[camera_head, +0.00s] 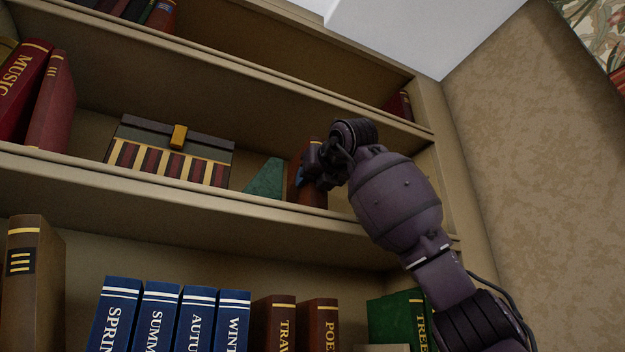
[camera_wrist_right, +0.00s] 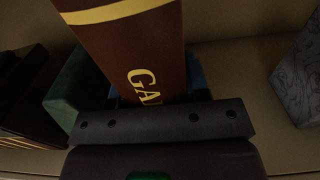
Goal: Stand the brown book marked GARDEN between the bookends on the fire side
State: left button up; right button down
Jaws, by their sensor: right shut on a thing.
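The brown book marked GARDEN (camera_head: 306,196) is upright at the right part of the middle shelf, just right of a green wedge-shaped bookend (camera_head: 265,179). In the right wrist view the book (camera_wrist_right: 135,50) shows a yellow band and the letters "GA"; the rest of its title is hidden by my gripper. My right gripper (camera_head: 312,172) is shut on the book. The green bookend (camera_wrist_right: 75,90) shows left of the book in the wrist view. I cannot tell whether the book's foot touches the shelf. My left gripper is not in view.
A striped box (camera_head: 172,152) with a yellow clasp stands left of the green bookend. A grey patterned block (camera_wrist_right: 301,80) stands right of the book in the wrist view, with bare shelf between. Blue books (camera_head: 158,315), brown books and a green book (camera_head: 397,318) fill the shelf below.

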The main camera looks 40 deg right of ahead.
jog(key=shift+f, duration=0.15)
jog(key=c, duration=0.6)
grip_release()
pick_arm(q)
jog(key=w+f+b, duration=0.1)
jog(key=b, duration=0.2)
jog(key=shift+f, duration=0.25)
pick_arm(e)
jog(key=v, duration=1.2)
